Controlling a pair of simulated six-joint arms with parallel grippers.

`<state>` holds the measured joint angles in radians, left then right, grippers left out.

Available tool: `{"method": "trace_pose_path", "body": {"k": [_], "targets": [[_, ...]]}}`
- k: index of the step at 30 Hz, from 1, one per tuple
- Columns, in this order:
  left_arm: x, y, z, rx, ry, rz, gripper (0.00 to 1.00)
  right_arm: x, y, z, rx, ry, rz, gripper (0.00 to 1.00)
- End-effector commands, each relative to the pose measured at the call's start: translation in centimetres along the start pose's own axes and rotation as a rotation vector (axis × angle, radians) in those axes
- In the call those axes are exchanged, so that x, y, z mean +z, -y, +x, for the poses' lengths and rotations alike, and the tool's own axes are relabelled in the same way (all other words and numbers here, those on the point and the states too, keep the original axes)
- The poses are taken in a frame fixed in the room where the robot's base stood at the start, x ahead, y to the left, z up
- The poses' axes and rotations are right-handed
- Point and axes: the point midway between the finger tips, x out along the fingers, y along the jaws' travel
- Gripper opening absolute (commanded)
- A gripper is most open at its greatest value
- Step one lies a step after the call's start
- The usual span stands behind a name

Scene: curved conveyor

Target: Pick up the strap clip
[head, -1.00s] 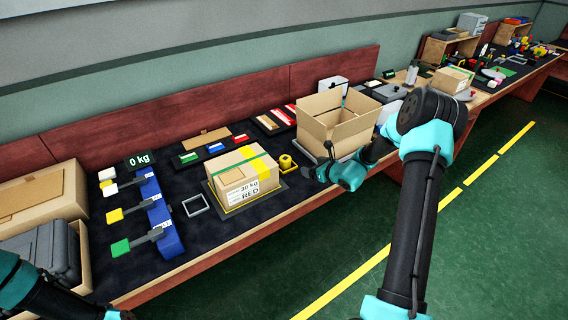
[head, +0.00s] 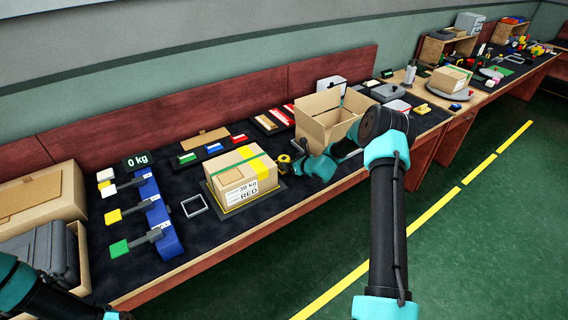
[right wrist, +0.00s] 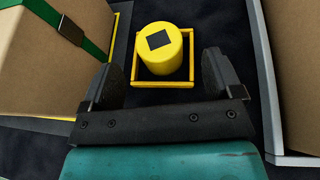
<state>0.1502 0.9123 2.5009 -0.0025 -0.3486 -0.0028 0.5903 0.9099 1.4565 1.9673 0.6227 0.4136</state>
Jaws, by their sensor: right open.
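A dark metal clip (right wrist: 70,30), which I take for the strap clip, sits on the green strap of the closed cardboard box (right wrist: 30,75) at the left of the right wrist view. This box shows in the head view (head: 235,190). My right gripper (right wrist: 162,75) is open and empty. A yellow cylinder (right wrist: 159,52) with a dark square on top stands just beyond the gap between its fingers. In the head view the right gripper (head: 290,165) is just right of the closed box. My left gripper is out of view; only its arm shows at lower left.
The yellow cylinder stands within a yellow square frame (right wrist: 187,84). An open cardboard box (head: 328,128) is close on the right. Blue stands with coloured tags (head: 170,240) and a grey square frame (head: 194,206) lie to the left.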

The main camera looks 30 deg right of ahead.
Motion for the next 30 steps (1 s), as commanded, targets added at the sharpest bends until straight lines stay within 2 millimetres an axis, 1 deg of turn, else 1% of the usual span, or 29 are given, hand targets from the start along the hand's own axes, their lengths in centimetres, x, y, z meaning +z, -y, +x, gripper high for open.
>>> {"method": "trace_pose_path", "body": {"k": [7, 10, 18, 21, 24, 30], "targets": [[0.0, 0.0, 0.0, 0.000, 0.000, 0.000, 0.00, 0.0, 0.0, 0.0, 0.000, 0.000, -0.001, 0.85], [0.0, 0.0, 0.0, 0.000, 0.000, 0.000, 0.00, 0.0, 0.0, 0.5, 0.001, 0.001, -0.001, 0.85], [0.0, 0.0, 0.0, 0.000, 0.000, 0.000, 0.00, -0.1, -0.2, 4.0, 0.002, 0.001, -0.003, 0.85], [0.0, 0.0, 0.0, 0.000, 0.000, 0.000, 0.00, -0.1, -0.1, 4.9, 0.001, 0.001, -0.002, 0.85], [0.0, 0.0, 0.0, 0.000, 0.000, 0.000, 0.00, -0.1, -0.1, 5.2, 0.000, 0.000, -0.001, 0.85], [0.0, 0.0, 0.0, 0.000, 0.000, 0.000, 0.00, -0.1, -0.1, 5.1, 0.000, 0.000, -0.001, 0.85]]}}
